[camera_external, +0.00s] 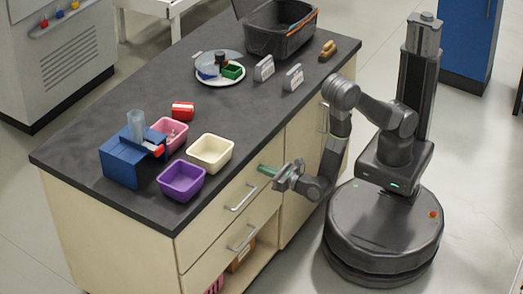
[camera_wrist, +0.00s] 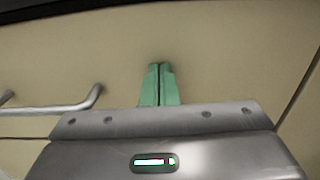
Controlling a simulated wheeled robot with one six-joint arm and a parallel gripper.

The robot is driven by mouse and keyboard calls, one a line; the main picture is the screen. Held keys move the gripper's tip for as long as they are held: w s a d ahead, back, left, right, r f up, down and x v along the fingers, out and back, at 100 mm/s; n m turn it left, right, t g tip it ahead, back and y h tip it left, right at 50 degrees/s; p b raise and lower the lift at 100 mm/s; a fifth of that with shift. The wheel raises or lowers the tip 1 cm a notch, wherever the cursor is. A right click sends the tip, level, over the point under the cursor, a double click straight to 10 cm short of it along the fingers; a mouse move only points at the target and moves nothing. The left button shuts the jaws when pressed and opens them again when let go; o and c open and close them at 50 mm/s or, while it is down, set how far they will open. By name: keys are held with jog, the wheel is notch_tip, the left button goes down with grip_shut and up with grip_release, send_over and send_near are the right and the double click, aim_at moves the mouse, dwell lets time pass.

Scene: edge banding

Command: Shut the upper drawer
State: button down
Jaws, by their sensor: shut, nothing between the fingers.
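The upper drawer (camera_external: 212,221) is a pale wood front with a metal bar handle (camera_external: 240,197), just under the dark countertop. It looks flush with the cabinet, with no visible gap at its top. In the wrist view the drawer front (camera_wrist: 220,55) fills most of the picture, with the handle (camera_wrist: 70,106) at left. My gripper (camera_external: 266,170) has green fingertips, pressed together and empty. They point at the right part of the drawer front, right of the handle. The fingertips also show in the wrist view (camera_wrist: 159,68); whether they touch the wood is unclear.
A lower drawer (camera_external: 210,266) with its own handle (camera_external: 241,238) sits below, above an open shelf. A tall cupboard door (camera_external: 297,180) is to the right.

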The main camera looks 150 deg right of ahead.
jog(key=shift+d+r, duration=0.25)
jog(key=a, duration=1.4)
jog(key=shift+a+f, duration=0.25)
jog(key=shift+a, duration=0.05)
jog(key=d, duration=1.4)
jog(key=a, duration=1.4)
